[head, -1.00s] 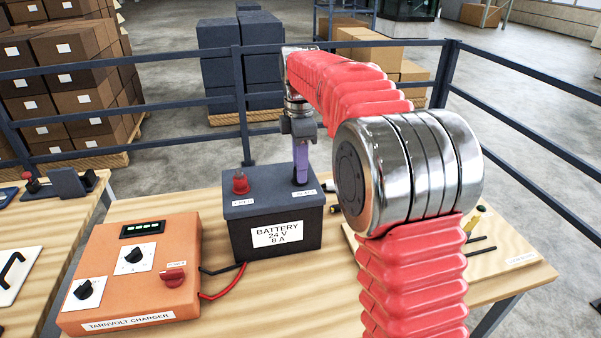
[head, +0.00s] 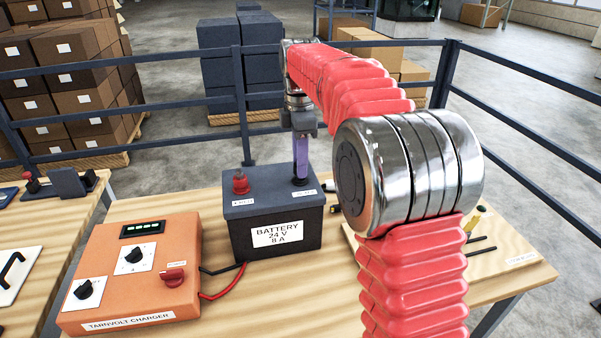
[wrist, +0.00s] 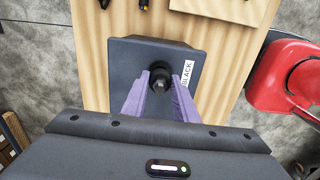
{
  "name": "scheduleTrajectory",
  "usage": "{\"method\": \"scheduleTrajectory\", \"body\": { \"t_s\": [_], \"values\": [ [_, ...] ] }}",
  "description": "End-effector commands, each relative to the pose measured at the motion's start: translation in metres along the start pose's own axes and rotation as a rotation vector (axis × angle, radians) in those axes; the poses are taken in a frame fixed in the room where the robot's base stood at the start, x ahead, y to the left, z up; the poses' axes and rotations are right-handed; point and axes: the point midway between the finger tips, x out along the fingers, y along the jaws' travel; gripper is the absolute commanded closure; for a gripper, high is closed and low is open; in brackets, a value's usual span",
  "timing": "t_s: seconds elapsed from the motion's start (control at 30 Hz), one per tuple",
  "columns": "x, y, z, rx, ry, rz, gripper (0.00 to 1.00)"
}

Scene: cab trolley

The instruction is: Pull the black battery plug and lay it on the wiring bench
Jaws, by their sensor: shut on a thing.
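The black battery plug (wrist: 160,78) stands at the right terminal of the dark battery (head: 276,237), beside a label reading BLACK in the wrist view. My gripper (head: 301,176) points down over the battery's right side, its purple fingers closed on the plug from both sides; they also show in the wrist view (wrist: 160,92). Only the plug's dark lower end shows below the fingers in the head view. I cannot tell whether it is still seated in its socket. A wooden board (head: 490,272) with a small label lies on the wooden bench (head: 215,330) at the right, partly behind my arm.
A red plug (head: 240,182) stands at the battery's left terminal. The orange charger (head: 130,275) is left of the battery, with black and red leads between them. Small tools lie on the right board. Another bench (head: 40,225) is at the far left. Railings (head: 150,60) stand behind.

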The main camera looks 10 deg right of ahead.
Motion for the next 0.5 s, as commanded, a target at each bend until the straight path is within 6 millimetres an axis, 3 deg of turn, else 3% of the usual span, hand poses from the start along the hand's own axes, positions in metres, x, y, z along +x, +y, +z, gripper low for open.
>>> {"method": "scheduleTrajectory", "body": {
  "t_s": [0.5],
  "values": [
    [-0.015, 0.000, 0.000, 0.000, 0.000, 0.000, 1.00]
  ]
}}
